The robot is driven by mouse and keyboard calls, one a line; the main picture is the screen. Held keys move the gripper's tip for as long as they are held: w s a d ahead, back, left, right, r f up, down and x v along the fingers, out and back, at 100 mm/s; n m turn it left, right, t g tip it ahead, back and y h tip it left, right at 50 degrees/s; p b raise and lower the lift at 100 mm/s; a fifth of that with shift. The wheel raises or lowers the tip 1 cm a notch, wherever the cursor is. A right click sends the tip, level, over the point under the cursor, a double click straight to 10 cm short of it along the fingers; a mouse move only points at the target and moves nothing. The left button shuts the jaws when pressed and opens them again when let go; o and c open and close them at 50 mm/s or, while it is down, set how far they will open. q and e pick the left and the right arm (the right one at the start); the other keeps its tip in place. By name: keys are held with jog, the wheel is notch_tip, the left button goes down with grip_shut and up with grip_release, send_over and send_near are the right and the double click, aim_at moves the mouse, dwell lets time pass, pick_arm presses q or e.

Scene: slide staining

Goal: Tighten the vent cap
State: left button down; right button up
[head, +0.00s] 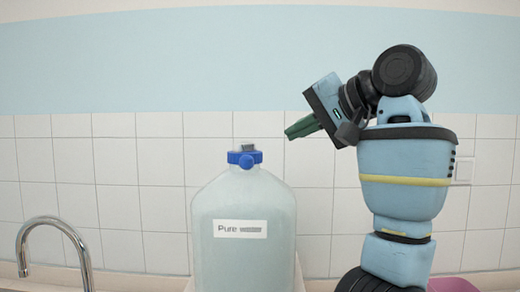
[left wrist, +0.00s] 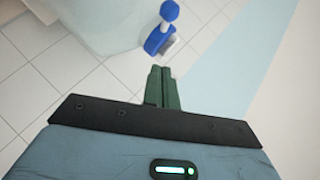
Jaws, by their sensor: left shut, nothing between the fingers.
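A large translucent bottle labelled "Pure" (head: 242,205) stands upright in the middle of the head view. On its neck is a blue cap (head: 238,158) with a small blue knob at its right side and a grey piece (head: 244,145) on top. I cannot tell which part is the vent cap. My left gripper (head: 288,133) has green fingers, shut and empty, to the right of the cap and slightly above it, not touching. In the left wrist view the fingertips (left wrist: 161,69) point toward the blue cap (left wrist: 157,38), with a gap between. My right gripper is out of view.
A chrome tap (head: 58,225) curves up at the lower left. A tiled wall (head: 140,170) stands behind the bottle. A pink item (head: 452,284) shows at the lower right edge. The space around the cap is clear.

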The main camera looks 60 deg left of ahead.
aim_at(245, 154)
pick_arm(q)
jog(key=s+a+f, duration=0.1)
jog(key=a, duration=0.1)
jog(key=s+a+f, duration=0.1)
jog(key=s+a+f+p, duration=0.1)
jog(key=a, duration=0.1)
jog(key=shift+s+a+f, duration=0.2)
jog(key=shift+s+a, duration=0.1)
jog(key=shift+a, duration=0.05)
jog(key=shift+s+a+f, duration=0.2)
jog(key=shift+s+f, duration=0.2)
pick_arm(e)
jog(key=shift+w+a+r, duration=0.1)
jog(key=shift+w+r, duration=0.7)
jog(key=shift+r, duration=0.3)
pick_arm(q)
jog(key=shift+w, duration=0.1)
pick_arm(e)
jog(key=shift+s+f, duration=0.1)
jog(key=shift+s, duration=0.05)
